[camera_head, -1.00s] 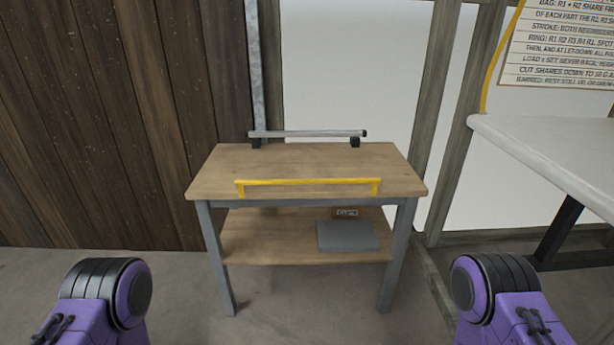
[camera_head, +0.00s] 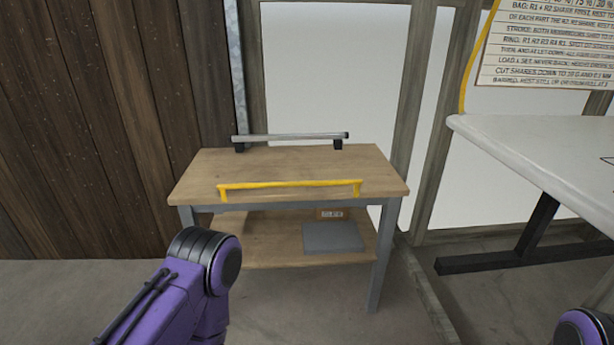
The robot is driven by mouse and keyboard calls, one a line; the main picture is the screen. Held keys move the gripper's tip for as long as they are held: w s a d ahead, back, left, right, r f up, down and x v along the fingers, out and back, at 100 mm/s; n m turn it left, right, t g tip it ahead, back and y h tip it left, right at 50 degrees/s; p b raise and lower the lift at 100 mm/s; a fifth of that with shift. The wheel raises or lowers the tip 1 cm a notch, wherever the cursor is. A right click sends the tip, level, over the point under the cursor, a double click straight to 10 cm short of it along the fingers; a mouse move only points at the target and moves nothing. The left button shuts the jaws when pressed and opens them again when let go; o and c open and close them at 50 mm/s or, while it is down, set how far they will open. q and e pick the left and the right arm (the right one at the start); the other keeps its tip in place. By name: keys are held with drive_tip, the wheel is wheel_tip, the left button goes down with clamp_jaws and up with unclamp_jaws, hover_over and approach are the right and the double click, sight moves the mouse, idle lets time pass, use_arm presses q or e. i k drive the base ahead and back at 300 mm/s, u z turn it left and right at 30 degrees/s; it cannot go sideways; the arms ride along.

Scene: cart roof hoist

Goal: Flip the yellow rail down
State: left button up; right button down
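The yellow rail (camera_head: 290,184) stands raised along the front edge of a wooden-topped cart (camera_head: 300,164), its bar above the top on short end posts. Purple links of my two arms show at the bottom left and bottom right, short of the cart. Neither gripper is in the picture, and nothing of mine touches the rail.
A grey bar (camera_head: 290,137) on black mounts runs along the cart's back edge. A grey flat box (camera_head: 333,237) and a small labelled box (camera_head: 331,213) lie on the lower shelf. A white table (camera_head: 550,150) stands at right. Open floor lies before the cart.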

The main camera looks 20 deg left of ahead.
sight(356, 183)
drive_tip(key=i, duration=0.9)
drive_tip(key=u, duration=1.8)
